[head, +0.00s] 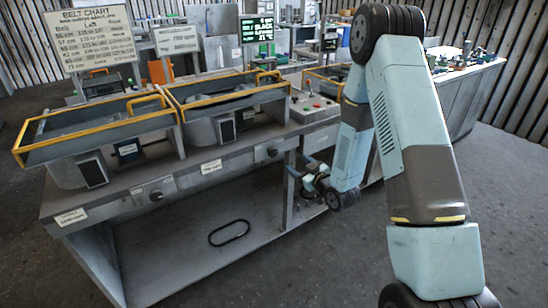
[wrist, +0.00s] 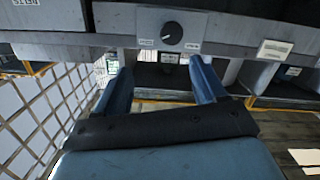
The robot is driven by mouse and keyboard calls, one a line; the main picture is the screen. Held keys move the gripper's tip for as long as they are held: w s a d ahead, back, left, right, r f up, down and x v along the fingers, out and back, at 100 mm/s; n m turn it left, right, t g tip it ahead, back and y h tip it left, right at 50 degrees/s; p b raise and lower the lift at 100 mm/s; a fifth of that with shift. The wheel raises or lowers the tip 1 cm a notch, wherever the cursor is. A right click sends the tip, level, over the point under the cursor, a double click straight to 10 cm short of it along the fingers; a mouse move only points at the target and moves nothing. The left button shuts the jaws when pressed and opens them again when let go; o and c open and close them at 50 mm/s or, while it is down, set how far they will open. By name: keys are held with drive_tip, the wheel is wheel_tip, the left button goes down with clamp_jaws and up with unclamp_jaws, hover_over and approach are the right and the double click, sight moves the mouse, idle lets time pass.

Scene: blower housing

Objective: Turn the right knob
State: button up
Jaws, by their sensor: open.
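The right knob (head: 272,152) is a small dark dial on the front face of the grey bench. A second, left knob (head: 156,195) sits further left on the same face. My gripper (head: 298,172) is just right of and below the right knob in the head view, its fingers small and partly unclear. In the wrist view my gripper (wrist: 160,68) is open and empty, with two blue fingers spread wide. A round black knob (wrist: 172,33) with a pale pointer mark shows beyond the fingertips, apart from them. It appears to be the right knob.
The bench front edge (head: 110,205) runs across the head view, with an open space and a black belt loop (head: 229,233) below. Yellow-railed troughs (head: 95,125) stand on top. A red-buttoned control box (head: 314,108) stands above right of the gripper. Floor in front is clear.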

sight(273, 155)
drive_tip(key=shift+t+y, duration=0.3)
drive_tip(key=shift+y, duration=0.2)
drive_tip(key=f+x, duration=0.1)
drive_tip(key=x, duration=0.3)
drive_tip(key=a+x, duration=0.1)
drive_tip(key=x, duration=0.3)
drive_tip(key=s+f+x, duration=0.1)
drive_tip(key=x, duration=0.4)
drive_tip(key=shift+a+f, duration=0.2)
drive_tip(key=shift+f, duration=0.15)
drive_tip(key=c, duration=1)
drive_tip(key=shift+a, duration=0.4)
drive_tip(key=shift+c, duration=0.3)
drive_tip(key=shift+d, duration=0.25)
